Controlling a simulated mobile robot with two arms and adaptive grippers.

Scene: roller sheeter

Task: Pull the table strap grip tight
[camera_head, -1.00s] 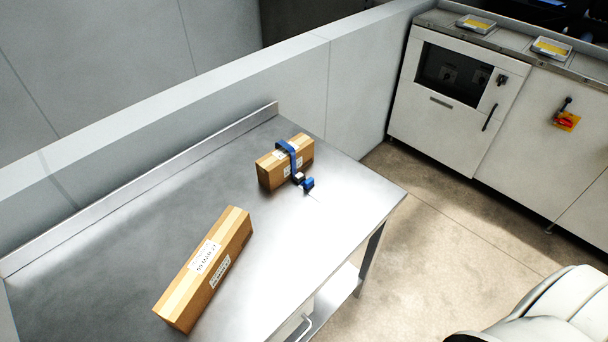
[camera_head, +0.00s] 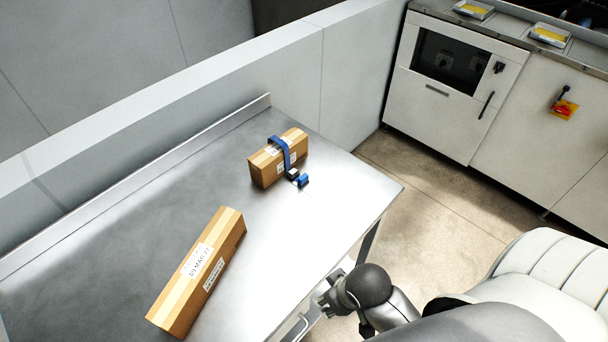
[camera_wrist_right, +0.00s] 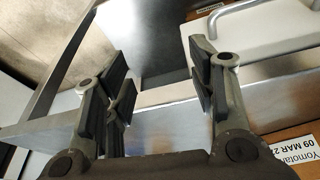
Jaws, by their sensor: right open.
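The blue strap (camera_head: 281,152) runs over a small cardboard box (camera_head: 266,171) on the steel table (camera_head: 90,265). Its blue grip (camera_head: 302,180) sits at the strap's lower end, just off the box's front side, near the table's right part. My right gripper (camera_head: 324,300) is at the table's front edge, well short of the strap and grip. In the right wrist view the right gripper (camera_wrist_right: 160,75) is open, with nothing between its fingers. The strap is not seen in that view. My left gripper is not in view.
A longer cardboard box (camera_head: 195,275) lies on the table's front left. A low wall (camera_head: 215,75) runs behind the table. The steel between grip and front edge is clear.

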